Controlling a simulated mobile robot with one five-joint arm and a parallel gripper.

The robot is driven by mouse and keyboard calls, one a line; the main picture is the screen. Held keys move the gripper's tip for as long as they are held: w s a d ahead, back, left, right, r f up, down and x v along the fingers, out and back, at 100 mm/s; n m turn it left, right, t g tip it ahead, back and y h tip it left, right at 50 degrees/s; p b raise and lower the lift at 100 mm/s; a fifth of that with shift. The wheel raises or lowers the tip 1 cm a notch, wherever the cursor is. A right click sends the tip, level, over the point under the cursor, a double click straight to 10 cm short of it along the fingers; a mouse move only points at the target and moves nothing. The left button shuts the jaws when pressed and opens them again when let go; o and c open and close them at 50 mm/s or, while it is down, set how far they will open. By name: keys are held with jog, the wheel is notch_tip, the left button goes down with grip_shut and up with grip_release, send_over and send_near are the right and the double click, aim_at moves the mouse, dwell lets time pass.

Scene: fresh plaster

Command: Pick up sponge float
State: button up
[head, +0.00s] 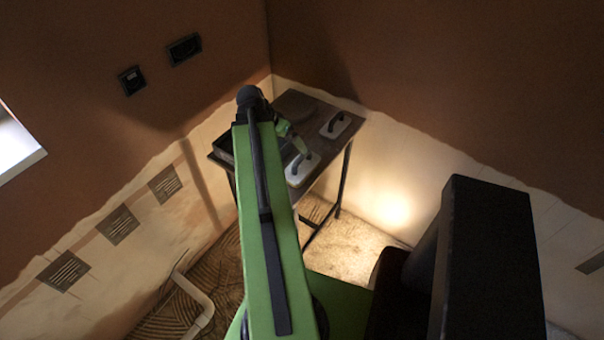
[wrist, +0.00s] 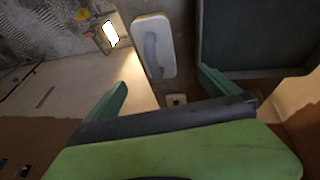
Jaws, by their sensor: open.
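Two floats with pale plates and dark handles lie on a small dark table (head: 352,112). The nearer float (head: 291,180) is by the table's front edge, just below my gripper (head: 291,136) in the head view. The farther float (head: 345,121) is near the right edge. I cannot tell from the head view which is the sponge float. The wrist view shows one pale float (wrist: 166,30) with a grey handle, beyond and between my gripper's green fingertips (wrist: 163,86). My gripper is open and empty, apart from the float.
A dark tray (wrist: 258,72) lies beside the float in the wrist view. A small pale item (wrist: 176,99) shows between the fingers. Walls meet behind the table.

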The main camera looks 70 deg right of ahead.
jog(key=b, duration=0.6)
send_over(303, 163)
jog(key=w+a, duration=0.2)
notch_tip(303, 163, down, 7)
jog(key=shift+f, duration=0.15)
jog(key=shift+d+p, duration=0.1)
jog(key=shift+p, duration=0.2)
jog(key=b+x, duration=0.4)
jog(key=x, duration=0.1)
jog(key=shift+s+f+b, duration=0.1)
jog(key=shift+s+b, duration=0.05)
jog(key=shift+b, duration=0.25)
jog(key=shift+r, duration=0.2)
jog(key=c, duration=1.6)
